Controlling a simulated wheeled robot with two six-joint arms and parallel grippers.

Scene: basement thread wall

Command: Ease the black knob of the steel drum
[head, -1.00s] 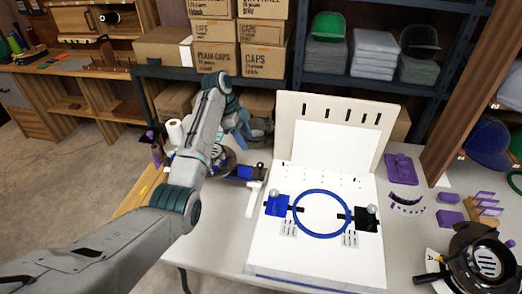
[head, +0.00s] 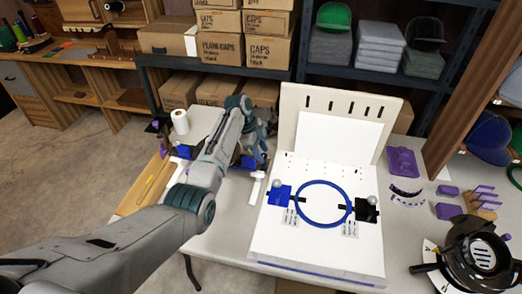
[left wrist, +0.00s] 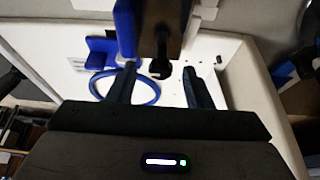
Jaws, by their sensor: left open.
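My left gripper (head: 254,150) reaches down at the back left of the white table, and its fingers are largely hidden by my own arm in the head view. In the left wrist view the gripper (left wrist: 157,72) is open, one dark finger on each side. A small black knob (left wrist: 161,69) shows between the fingertips, below a dark block (left wrist: 168,28) with a blue strip (left wrist: 127,30) on its left. I cannot tell whether a finger touches it. The steel drum is not clear in the head view; my arm covers that spot. My right gripper is not in view.
A white board with a blue hoop (head: 298,205) stands right of my left gripper. A black round fixture (head: 480,252) sits at the front right. A white paper roll (head: 180,121) and purple parts (head: 403,163) are on the table. Shelves with boxes (head: 217,48) stand behind.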

